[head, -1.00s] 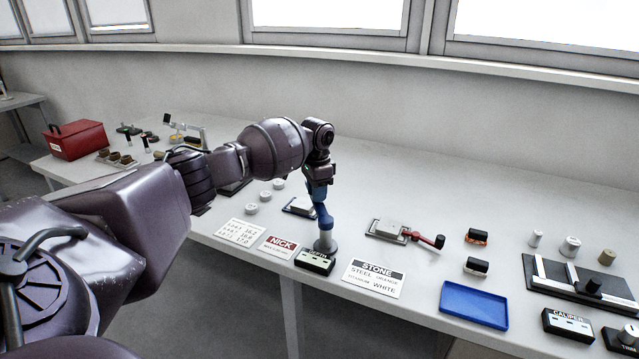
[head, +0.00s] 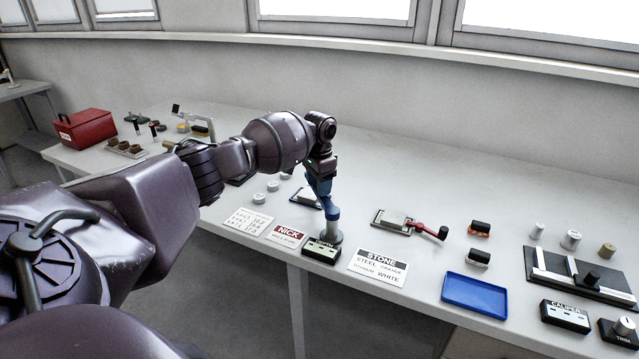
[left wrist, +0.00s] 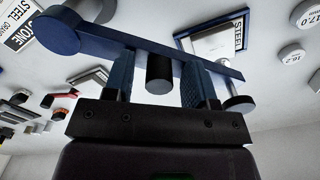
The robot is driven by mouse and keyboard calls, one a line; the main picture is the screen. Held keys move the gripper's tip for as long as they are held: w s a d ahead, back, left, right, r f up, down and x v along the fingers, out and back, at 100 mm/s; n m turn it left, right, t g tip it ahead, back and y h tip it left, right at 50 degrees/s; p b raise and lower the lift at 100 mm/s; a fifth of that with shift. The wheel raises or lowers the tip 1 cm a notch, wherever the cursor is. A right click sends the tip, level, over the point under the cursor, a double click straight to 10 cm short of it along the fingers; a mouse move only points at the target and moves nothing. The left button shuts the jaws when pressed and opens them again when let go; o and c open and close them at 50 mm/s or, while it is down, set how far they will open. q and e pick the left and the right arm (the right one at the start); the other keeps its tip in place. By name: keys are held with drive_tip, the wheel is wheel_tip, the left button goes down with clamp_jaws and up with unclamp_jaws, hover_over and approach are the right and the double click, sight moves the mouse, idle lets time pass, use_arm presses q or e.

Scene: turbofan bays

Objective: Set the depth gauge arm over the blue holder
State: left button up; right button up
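The depth gauge has a grey post (head: 329,239) and a blue arm (head: 331,205). In the left wrist view, the blue arm (left wrist: 150,50) crosses the picture from its round pivot at upper left to a small disc at right. The blue holder (head: 296,199) lies just behind the gauge, partly hidden by my left gripper (head: 321,183). It shows framed in blue in the left wrist view (left wrist: 187,42). My left gripper's fingers (left wrist: 160,88) stand apart on either side of a black grip under the arm, with visible gaps. My right gripper is out of view.
DEPTH block (head: 321,252), NICK card (head: 286,235) and STONE card (head: 378,268) lie at the front edge. A red-handled tool (head: 428,230), blue tray (head: 475,296) and caliper stand (head: 575,280) are to the right. White discs (head: 260,197) lie left of the holder.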

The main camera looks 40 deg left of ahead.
use_arm(q)
drive_tip(key=shift+r, duration=0.6)
wheel_tip(320, 180, up, 10)
drive_tip(key=shift+f+p, duration=0.15)
drive_tip(key=shift+p, duration=0.25)
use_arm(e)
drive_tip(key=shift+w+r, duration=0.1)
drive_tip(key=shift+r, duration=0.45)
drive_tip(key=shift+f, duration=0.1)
